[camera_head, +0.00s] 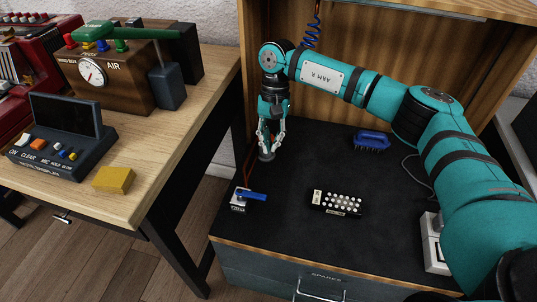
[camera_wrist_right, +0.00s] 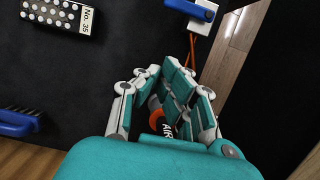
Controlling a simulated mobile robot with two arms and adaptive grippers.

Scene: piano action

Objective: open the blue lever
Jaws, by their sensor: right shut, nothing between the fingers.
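The blue lever (camera_head: 254,196) sits on a small white plate near the front left edge of the black bench top. Its handle lies to the right of its mount in the head view. It also shows, cut off, at the top of the right wrist view (camera_wrist_right: 190,8). My right gripper (camera_head: 266,154) hangs pointing down behind the lever, apart from it. Its fingers (camera_wrist_right: 178,72) are shut with nothing between them. My left gripper is out of view.
A black block with white buttons (camera_head: 337,203) lies right of the lever. A blue brush (camera_head: 371,141) lies farther back. Wooden panels (camera_head: 350,70) rise behind. A wooden table (camera_head: 130,200) with a yellow sponge (camera_head: 114,180) stands at left. The bench between gripper and lever looks clear.

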